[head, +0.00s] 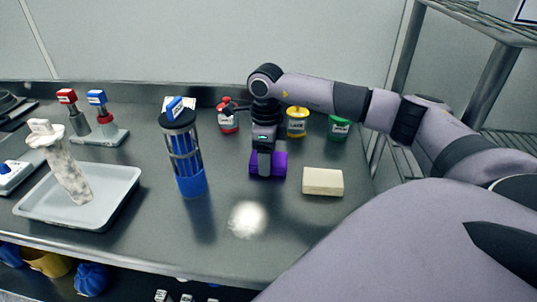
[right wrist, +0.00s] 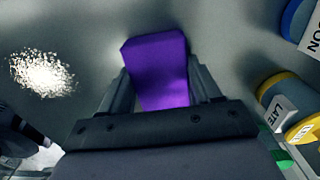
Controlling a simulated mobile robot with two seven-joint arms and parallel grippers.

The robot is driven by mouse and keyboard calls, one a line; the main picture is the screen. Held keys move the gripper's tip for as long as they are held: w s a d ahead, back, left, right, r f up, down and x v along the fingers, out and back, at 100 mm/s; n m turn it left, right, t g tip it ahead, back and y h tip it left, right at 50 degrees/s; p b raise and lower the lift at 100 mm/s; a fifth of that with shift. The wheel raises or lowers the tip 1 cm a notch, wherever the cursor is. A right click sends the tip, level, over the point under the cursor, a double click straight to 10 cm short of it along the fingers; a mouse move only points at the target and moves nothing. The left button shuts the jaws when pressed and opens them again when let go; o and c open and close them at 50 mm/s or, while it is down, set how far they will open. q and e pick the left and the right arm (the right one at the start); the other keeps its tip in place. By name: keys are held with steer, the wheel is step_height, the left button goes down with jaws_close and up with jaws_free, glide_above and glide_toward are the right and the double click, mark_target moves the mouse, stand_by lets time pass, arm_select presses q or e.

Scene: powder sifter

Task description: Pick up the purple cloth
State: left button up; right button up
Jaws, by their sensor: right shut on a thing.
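The purple cloth (head: 281,164) is a small block-like piece at the middle of the table in the head view. My right gripper (head: 265,168) points down over it, with its fingers on it. In the right wrist view the purple cloth (right wrist: 158,70) sits between the two fingers of the right gripper (right wrist: 165,88), which are shut on its sides. I cannot tell whether the cloth touches the table. My left gripper does not show in either view.
A white powder pile (head: 247,219) lies in front of the cloth. A blue sifter (head: 190,181) stands to the left, a cream block (head: 323,181) to the right. Bottles with red (head: 228,121), yellow (head: 297,122) and green (head: 339,127) parts stand behind. A tray (head: 110,213) is far left.

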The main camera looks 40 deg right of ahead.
step_height(320, 180, up, 14)
steer(key=shift+r, duration=0.25)
steer(key=shift+r+p, duration=0.9)
steer(key=shift+r, duration=1.85)
steer(key=shift+o, duration=0.8)
steer(key=shift+c, duration=0.3)
